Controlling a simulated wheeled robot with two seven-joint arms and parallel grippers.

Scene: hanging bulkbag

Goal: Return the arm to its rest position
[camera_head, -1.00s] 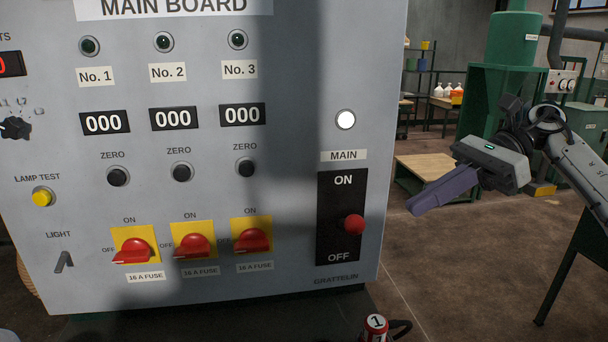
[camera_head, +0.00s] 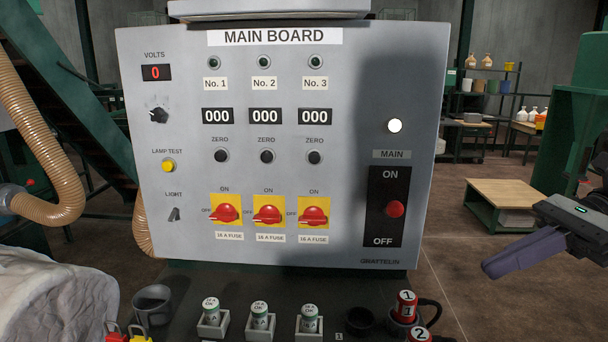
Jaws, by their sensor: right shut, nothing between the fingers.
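My right gripper (camera_head: 522,254) is at the right edge of the head view, with purple-grey fingers pointing left and down. Its fingers are shut and hold nothing. It is in free air to the right of the main board (camera_head: 350,180), apart from it. The rest of my right arm is cut off by the picture's edge. My left gripper does not show.
The main board has a red main switch handle (camera_head: 395,209) and several red fuse switches. Below, a dark ledge (camera_head: 270,325) carries white-and-green fuses in holders, a grey mug (camera_head: 153,305) and red numbered cylinders (camera_head: 406,304). A low wooden-topped table (camera_head: 517,205) stands behind at right.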

